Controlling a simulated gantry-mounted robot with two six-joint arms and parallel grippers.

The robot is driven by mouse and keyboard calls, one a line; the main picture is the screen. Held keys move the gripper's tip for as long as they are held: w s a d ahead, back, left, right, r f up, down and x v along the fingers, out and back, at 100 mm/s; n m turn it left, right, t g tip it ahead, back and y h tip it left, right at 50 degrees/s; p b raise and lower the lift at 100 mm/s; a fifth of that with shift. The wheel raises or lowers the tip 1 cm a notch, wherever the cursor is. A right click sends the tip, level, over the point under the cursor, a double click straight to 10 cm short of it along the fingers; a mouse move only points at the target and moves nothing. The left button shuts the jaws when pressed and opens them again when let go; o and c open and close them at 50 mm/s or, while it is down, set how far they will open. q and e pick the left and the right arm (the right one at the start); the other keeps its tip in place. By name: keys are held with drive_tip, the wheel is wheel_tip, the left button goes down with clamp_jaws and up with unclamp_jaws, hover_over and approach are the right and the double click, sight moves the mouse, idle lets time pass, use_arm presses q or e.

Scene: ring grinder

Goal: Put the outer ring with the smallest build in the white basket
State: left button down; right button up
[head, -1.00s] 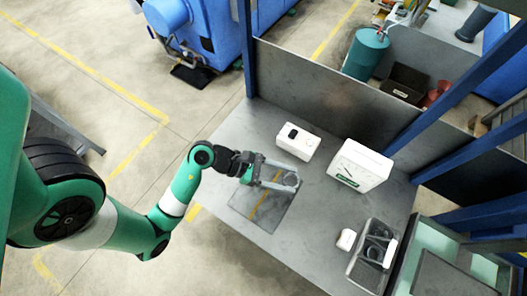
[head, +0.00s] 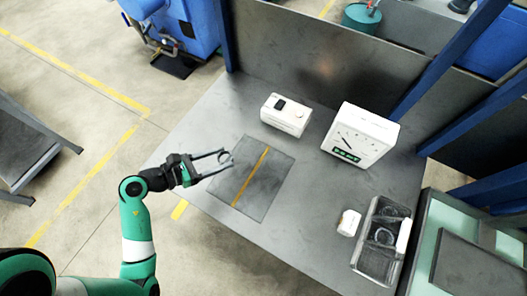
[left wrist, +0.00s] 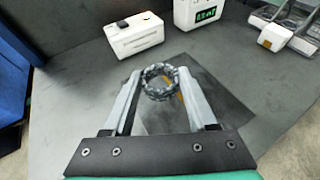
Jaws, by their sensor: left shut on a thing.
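My left gripper (head: 222,158) is shut on a dark metallic ring (head: 225,156), which sits between its two fingertips. In the left wrist view the ring (left wrist: 160,82) shows a rough, link-like outer surface and an open middle. It is held above the left part of the dark mat. A grey-rimmed tray (head: 363,262) at the right of the table holds ring-shaped things. A white piece lies along its right side. I cannot make out a separate white basket clearly. My right gripper is not in view.
A white box with a dark knob (head: 286,115) and a white dial device with a green display (head: 360,136) stand at the back. A small white object (head: 349,223) sits beside the tray. The dark mat (head: 262,190) has a yellow stripe and is bare.

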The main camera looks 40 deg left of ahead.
use_arm(q)
drive_tip(key=b+x, duration=0.2)
drive_tip(key=x, duration=0.6)
drive_tip(key=b, duration=0.3)
hover_over(259, 159)
drive_tip(key=s, duration=0.1)
wheel_tip(259, 159, down, 5)
drive_tip(key=shift+s+a+f, duration=0.1)
drive_tip(key=shift+w+f, duration=0.3)
drive_tip(key=shift+w, duration=0.05)
drive_tip(key=f+b, duration=0.1)
drive_tip(key=f, duration=0.1)
drive_tip(key=f+b, duration=0.1)
drive_tip(key=f, duration=0.1)
drive_tip(key=shift+w+b, duration=0.3)
drive_tip(key=shift+w, duration=0.1)
drive_tip(key=shift+s+r, duration=0.1)
drive_tip(key=shift+r, duration=0.05)
drive_tip(key=shift+c, duration=1)
unclamp_jaws()
